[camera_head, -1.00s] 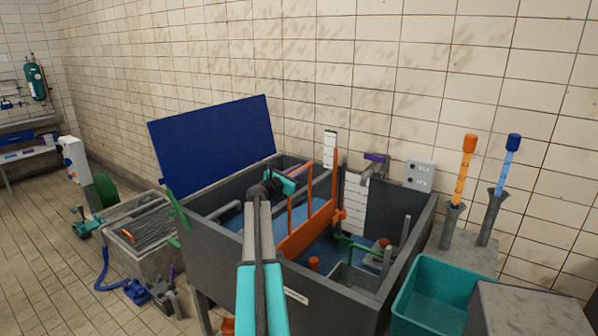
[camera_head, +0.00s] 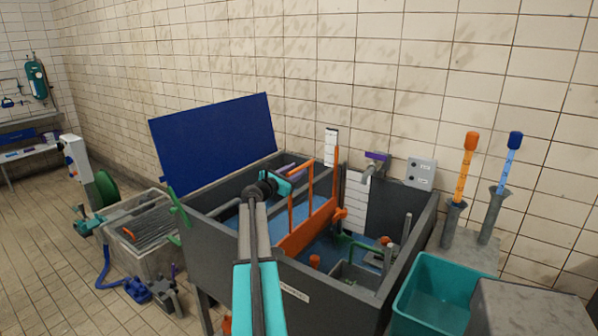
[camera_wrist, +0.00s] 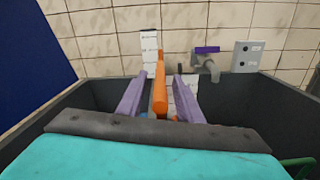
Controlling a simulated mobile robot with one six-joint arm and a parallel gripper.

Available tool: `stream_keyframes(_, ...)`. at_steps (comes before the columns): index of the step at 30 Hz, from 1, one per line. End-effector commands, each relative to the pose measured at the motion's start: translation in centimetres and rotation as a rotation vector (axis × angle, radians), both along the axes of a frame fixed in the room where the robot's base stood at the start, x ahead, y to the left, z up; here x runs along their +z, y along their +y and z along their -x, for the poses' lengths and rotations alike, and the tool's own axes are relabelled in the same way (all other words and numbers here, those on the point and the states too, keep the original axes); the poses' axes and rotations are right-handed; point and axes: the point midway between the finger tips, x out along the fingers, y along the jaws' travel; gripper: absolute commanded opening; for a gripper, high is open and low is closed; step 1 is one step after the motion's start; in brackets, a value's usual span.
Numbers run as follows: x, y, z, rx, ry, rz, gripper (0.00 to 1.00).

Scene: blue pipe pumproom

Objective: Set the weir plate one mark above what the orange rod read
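The orange weir plate (camera_head: 310,228) stands upright across the grey tank, with an orange handle frame above it. A white marked scale (camera_head: 330,147) stands behind it. My gripper (camera_head: 291,167) is at the top of the handle frame. In the wrist view my gripper's purple fingers (camera_wrist: 159,98) are spread, with the orange handle bar (camera_wrist: 159,82) between them in the picture. Gaps show on both sides; whether the bar is within their reach is unclear. The orange rod (camera_head: 466,165) stands in a grey holder at right, its marks too small to read.
A blue rod (camera_head: 509,160) stands in a second holder beside the orange one. A blue lid panel (camera_head: 215,140) rises at the tank's back left. A teal bin (camera_head: 437,295) sits right of the tank. A purple-topped tap (camera_head: 375,160) and grey switch box (camera_head: 420,173) are behind.

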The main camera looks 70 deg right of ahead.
Motion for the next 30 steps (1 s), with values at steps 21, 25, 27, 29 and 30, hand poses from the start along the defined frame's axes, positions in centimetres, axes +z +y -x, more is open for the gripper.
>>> stream_keyframes(21,-0.1,9.2,-2.3,0.0,0.0,0.0,0.33)
stream_keyframes(25,-0.1,10.0,-2.5,-0.002,0.0,0.0,0.33)
stream_keyframes(27,0.0,10.3,-2.6,-0.002,0.0,0.0,0.33)
stream_keyframes(29,0.0,10.4,-2.6,-0.002,0.0,0.0,0.33)
stream_keyframes(30,0.0,10.5,-2.7,-0.002,0.0,0.0,0.33)
